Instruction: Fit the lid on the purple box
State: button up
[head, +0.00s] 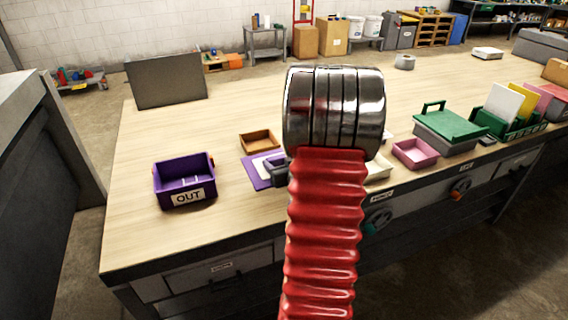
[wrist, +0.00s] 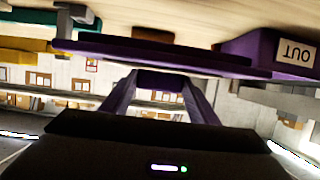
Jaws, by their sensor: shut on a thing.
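The purple box (head: 185,183), marked OUT, stands open at the left of the bench, with small pale marks showing inside. The flat purple lid (head: 250,176) is to its right, partly hidden by my arm; a pale patch shows over part of it. My gripper (head: 281,171) is at the lid's right side, mostly hidden behind my arm. The box (wrist: 268,48) shows at the upper right, apart from the lid.
A brown tray (head: 260,141) lies behind the lid. A pink tray (head: 415,153) and a grey box with a green lid (head: 450,123) stand to the right. A dark upright panel (head: 166,80) is at the back left. Bare bench surrounds the purple box.

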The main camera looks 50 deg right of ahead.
jog(key=w+a+r+n+t+y, duration=0.1)
jog(key=w+a+y, duration=0.1)
jog(key=w+a, duration=0.7)
jog(key=w+a+r+n+t+y, duration=0.15)
jog(key=w+a, duration=0.35)
jog(key=a, duration=0.8)
jog(key=w+a+n+y, duration=0.3)
jog(key=a, duration=2.2)
jog(key=shift+a+g, duration=0.2)
jog(key=shift+g, duration=0.15)
jog(key=shift+d+r, duration=0.1)
